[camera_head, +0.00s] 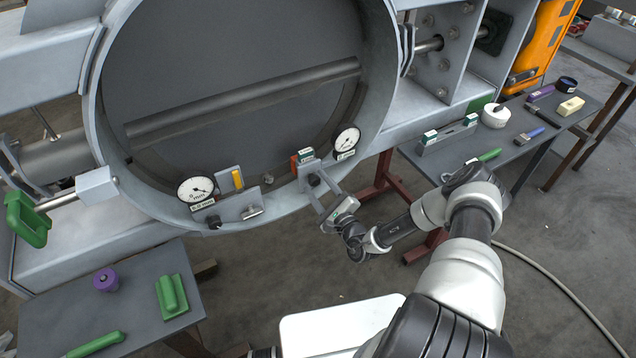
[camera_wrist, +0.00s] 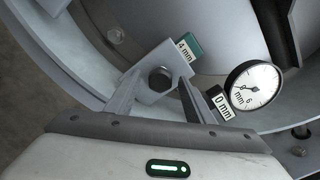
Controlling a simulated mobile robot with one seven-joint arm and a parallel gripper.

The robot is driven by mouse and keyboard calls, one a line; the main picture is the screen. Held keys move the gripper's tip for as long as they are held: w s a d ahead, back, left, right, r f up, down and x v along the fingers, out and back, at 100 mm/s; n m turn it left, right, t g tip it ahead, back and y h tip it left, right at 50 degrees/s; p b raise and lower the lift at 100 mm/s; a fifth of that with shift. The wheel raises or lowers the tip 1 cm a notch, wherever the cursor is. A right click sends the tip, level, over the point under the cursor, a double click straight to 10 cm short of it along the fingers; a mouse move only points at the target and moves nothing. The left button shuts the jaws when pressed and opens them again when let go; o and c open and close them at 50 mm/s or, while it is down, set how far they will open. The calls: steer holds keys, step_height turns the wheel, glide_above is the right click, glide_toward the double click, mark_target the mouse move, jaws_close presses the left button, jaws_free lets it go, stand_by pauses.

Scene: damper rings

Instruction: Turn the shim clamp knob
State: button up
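The shim clamp is a grey block (camera_head: 318,170) on the lower rim of the large ring, with a dark round knob (camera_head: 313,180) on its front. In the wrist view the knob (camera_wrist: 160,77) sits between my two fingertips, with a green "4 mm" shim (camera_wrist: 188,49) behind the block. My gripper (camera_head: 318,188) reaches in from the lower right. In the wrist view my gripper (camera_wrist: 161,88) is open, with a finger on each side of the knob and a small gap showing. Whether a fingertip touches the clamp block is hard to tell.
A dial gauge (camera_head: 346,141) stands close right of the clamp; in the wrist view the gauge (camera_wrist: 254,86) is near my right finger. Left are another dial (camera_head: 195,189) and a clamp with a yellow shim (camera_head: 238,179). Side tables (camera_head: 40,318) (camera_head: 440,163) hold tools.

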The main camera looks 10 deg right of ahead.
steer(key=shift+s, duration=0.1)
steer(key=shift+p+v, duration=0.5)
steer(key=shift+v, duration=0.4)
steer(key=shift+p+v, duration=0.4)
steer(key=shift+v, duration=0.45)
steer(key=p+v, duration=0.1)
steer(key=v, duration=0.3)
steer(key=shift+s+d+r, duration=0.1)
steer(key=shift+s, duration=0.05)
